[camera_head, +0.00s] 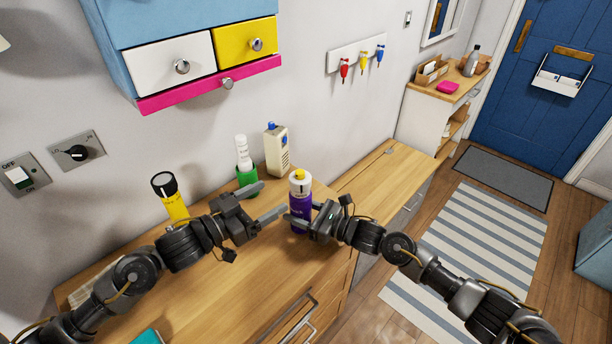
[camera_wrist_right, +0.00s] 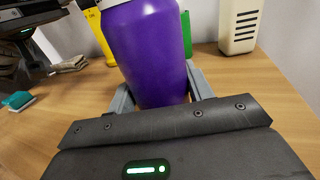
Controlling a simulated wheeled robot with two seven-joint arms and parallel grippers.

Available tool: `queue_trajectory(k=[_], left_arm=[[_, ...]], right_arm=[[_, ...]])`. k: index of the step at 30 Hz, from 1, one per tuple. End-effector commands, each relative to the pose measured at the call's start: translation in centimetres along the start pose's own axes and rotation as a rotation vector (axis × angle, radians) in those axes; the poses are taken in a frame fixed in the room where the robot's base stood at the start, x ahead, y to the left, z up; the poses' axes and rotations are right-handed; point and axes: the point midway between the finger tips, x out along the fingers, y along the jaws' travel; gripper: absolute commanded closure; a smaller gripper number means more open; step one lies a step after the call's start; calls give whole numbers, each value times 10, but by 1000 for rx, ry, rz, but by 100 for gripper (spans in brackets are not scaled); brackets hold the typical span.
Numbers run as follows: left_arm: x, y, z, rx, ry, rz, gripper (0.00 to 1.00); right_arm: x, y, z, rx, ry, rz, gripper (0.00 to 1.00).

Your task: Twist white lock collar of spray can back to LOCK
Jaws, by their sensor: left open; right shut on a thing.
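The spray can (camera_head: 300,205) is purple with a white collar (camera_head: 300,183) and a yellow top (camera_head: 299,174). It stands upright near the right part of the wooden counter. My right gripper (camera_head: 304,222) is shut on the can's purple body, low down; the body also fills the middle of the right wrist view (camera_wrist_right: 150,50), between the fingers. My left gripper (camera_head: 268,200) is open and empty, just left of the can, with its fingers pointing toward it. The collar's lock marking is too small to read.
A yellow can with a black cap (camera_head: 171,198), a green and white bottle (camera_head: 245,168) and a cream bottle (camera_head: 277,150) stand behind along the wall. A teal item (camera_head: 147,337) lies at the counter's front left. Drawers (camera_head: 200,65) hang above.

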Motion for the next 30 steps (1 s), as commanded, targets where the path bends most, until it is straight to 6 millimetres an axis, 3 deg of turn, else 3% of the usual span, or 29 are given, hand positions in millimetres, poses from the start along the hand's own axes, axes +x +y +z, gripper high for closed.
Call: queue_trajectory(k=[5, 19, 24, 30], left_arm=[[14, 0, -1, 2, 2, 1, 28], [100, 0, -1, 3, 1, 2, 28], [116, 0, 0, 4, -1, 2, 28], [121, 1, 0, 5, 0, 3, 28]], right_arm=[[0, 0, 0, 0, 0, -1, 80], [0, -1, 0, -1, 0, -1, 80], [0, -1, 0, -1, 0, -2, 80], [0, -1, 0, -1, 0, -2, 80]])
